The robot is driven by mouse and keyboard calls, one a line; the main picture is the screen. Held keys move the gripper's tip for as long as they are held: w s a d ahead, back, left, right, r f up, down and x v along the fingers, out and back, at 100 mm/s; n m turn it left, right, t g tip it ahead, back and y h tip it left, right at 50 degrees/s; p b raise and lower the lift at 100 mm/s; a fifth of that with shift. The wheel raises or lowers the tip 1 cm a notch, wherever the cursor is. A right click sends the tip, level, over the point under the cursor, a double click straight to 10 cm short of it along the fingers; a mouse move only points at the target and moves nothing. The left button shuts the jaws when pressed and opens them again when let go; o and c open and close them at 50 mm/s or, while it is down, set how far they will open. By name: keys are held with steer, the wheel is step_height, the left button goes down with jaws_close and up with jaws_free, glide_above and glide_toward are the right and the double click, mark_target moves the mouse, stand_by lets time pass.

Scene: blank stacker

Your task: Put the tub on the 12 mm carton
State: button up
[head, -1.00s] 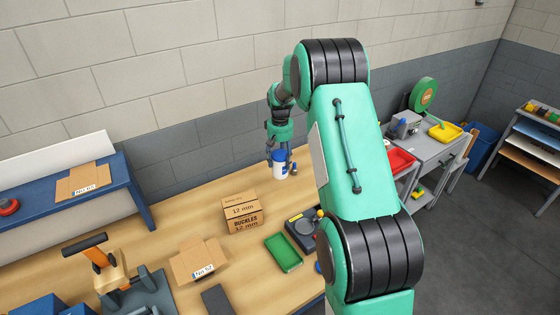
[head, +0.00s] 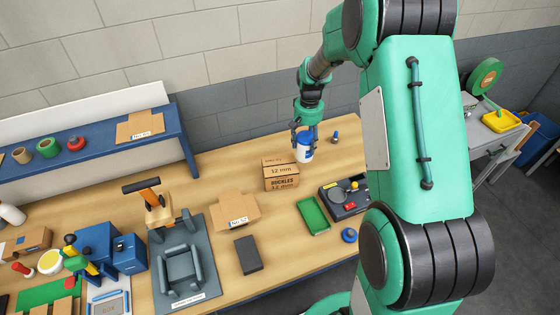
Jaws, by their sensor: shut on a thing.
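The tub (head: 304,153) is white with a blue lid and label and hangs upright between the fingers of my gripper (head: 304,133). My gripper is shut on it from above. The 12 mm carton (head: 281,179) is a brown box marked "BUCKLES 12 mm" on the wooden bench. The tub is just behind and to the right of the carton in the head view. I cannot tell whether the tub's base touches the bench.
An open carton marked No 52 (head: 237,212), a green tray (head: 313,216) and a dark scale (head: 345,197) surround the carton's front. A small blue item (head: 335,136) stands behind right. A blue shelf (head: 100,143) is at back left. My arm covers the right side.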

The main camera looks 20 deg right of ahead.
steer(key=s+a+r+p, duration=0.2)
steer(key=s+a+p, duration=0.3)
steer(key=s+a, duration=0.6)
steer(key=shift+s+a+r+m, duration=0.25)
steer(key=shift+s+a+m, duration=0.15)
steer(key=shift+s, duration=1.05)
steer(key=w+d+f+p, duration=0.1)
steer(key=w+d+p, duration=0.1)
steer(key=w, duration=1.4)
steer(key=shift+f, duration=0.25)
steer(key=shift+f+p, duration=0.5)
steer(key=shift+f, duration=1.25)
steer(key=shift+f, duration=0.15)
